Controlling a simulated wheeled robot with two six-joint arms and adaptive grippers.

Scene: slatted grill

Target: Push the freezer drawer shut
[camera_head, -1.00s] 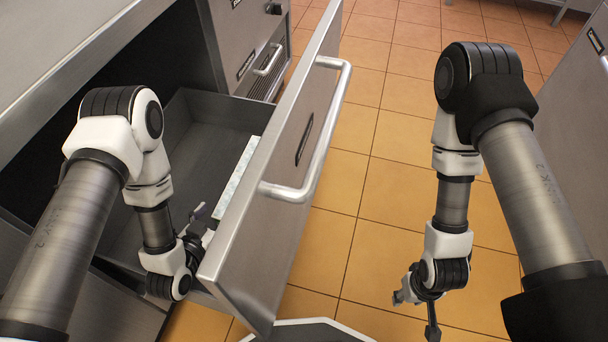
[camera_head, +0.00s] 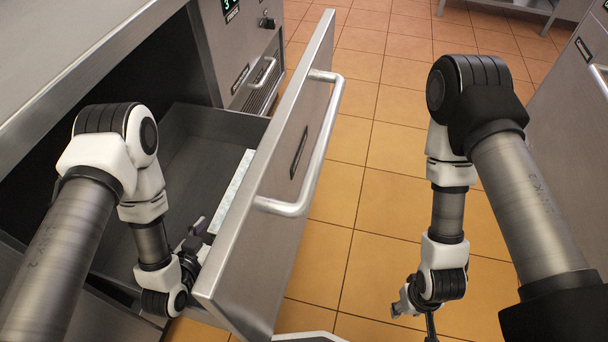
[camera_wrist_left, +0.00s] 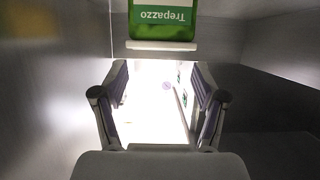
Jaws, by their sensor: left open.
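The freezer drawer (camera_head: 178,152) stands pulled out from the cabinet, with its grey interior exposed. Its steel front panel (camera_head: 268,212) carries a bar handle (camera_head: 325,140) on the outer side. My left gripper (camera_head: 197,236) is inside the drawer, at the near end behind the front panel; contact with the panel cannot be made out. In the left wrist view my left gripper (camera_wrist_left: 158,103) has its fingers apart with nothing held between them. My right gripper (camera_head: 408,305) hangs over the floor, right of the drawer and clear of it; its fingers are too small to read.
A pale speckled strip (camera_head: 234,186) lies in the drawer along the front panel. A green and white Trepazzo package (camera_wrist_left: 163,22) shows in the left wrist view. The tiled floor (camera_head: 385,180) right of the drawer is clear. Another steel unit (camera_head: 575,110) stands at the right.

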